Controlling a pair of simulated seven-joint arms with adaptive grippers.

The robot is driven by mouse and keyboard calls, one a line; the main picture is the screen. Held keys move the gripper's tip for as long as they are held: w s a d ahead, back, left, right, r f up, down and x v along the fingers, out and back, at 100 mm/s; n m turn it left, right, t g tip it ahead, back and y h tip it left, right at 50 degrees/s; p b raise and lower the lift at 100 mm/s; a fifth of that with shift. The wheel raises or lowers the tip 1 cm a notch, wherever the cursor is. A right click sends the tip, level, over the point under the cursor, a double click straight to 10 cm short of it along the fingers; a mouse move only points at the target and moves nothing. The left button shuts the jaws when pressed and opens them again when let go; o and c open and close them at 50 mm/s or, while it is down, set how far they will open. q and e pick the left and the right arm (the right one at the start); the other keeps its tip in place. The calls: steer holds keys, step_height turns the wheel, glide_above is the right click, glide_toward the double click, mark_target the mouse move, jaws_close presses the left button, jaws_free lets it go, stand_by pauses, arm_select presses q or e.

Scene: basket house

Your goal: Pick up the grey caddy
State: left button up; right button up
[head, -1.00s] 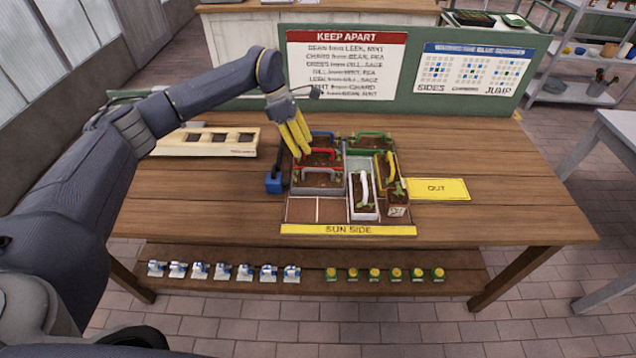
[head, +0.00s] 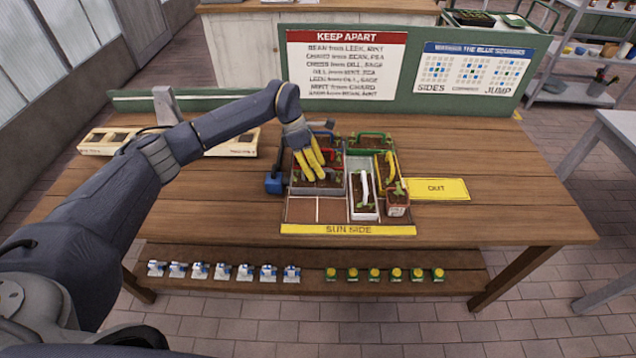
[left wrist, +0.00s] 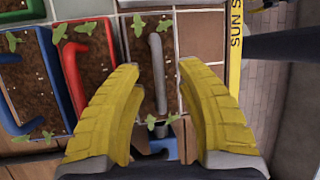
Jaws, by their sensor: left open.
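The grey caddy (head: 325,189), a soil-filled tray with small seedlings and a grey bar handle, sits in the left column of the planting frame, just behind an empty compartment. The left gripper (head: 318,177) hangs over it, fingers pointing down, and hides part of it in the head view. In the left wrist view, the yellow fingers of the left gripper (left wrist: 160,68) are apart and empty, one on each side of the grey caddy's handle (left wrist: 157,75). I cannot tell whether they touch it. The right gripper is not in view.
Red (left wrist: 85,65) and blue (left wrist: 45,80) handled caddies stand close behind the grey one. White (head: 364,200), yellow (head: 388,165) and green (head: 371,138) caddies and a small pot (head: 397,204) stand to the right.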

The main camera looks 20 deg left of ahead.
arm_select(q)
steer(key=shift+d+f, duration=0.15)
steer(key=shift+f, duration=0.2)
jaws_close()
stand_by(0.4)
